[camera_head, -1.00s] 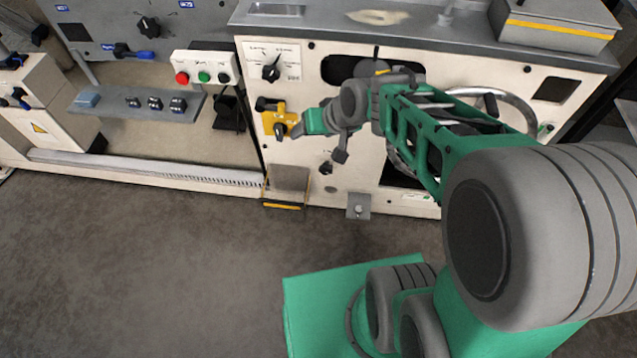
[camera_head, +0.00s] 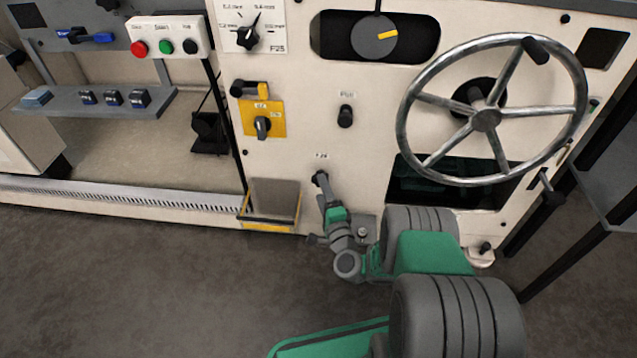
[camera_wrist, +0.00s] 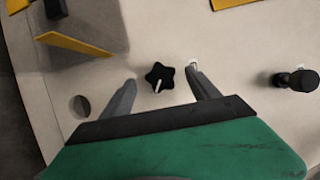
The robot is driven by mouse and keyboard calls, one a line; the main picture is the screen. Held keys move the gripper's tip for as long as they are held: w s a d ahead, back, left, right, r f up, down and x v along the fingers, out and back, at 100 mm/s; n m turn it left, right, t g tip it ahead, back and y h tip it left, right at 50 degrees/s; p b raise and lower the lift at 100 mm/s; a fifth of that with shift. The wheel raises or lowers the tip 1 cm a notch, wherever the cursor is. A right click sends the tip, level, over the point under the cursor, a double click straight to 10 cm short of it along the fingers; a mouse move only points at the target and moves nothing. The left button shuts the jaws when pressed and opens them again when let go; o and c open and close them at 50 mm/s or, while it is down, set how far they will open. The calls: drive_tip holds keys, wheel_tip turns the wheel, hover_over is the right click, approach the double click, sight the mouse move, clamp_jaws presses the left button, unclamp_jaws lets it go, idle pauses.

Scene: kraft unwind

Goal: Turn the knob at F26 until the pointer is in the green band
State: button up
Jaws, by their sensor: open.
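In the wrist view the knob (camera_wrist: 159,77) is a small black star-shaped knob with a short white pointer line, on the cream panel. My gripper (camera_wrist: 161,79) is open, with one grey finger on each side of the knob and visible gaps between. I cannot tell how far the fingertips are from the panel. In the head view my gripper (camera_head: 321,182) is at the panel just below the F26 label (camera_head: 321,156) and largely hides the knob. No green band can be made out in either view.
A grey tray with a yellow edge (camera_head: 268,226) sticks out left of my gripper. A black pull knob (camera_head: 345,116) is above it. A large handwheel (camera_head: 486,120) is at the right, and a yellow plate with a switch (camera_head: 262,124) at the upper left.

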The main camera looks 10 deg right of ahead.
drive_tip(key=w, duration=0.4)
drive_tip(key=shift+w+a, duration=0.2)
drive_tip(key=c, duration=1.4)
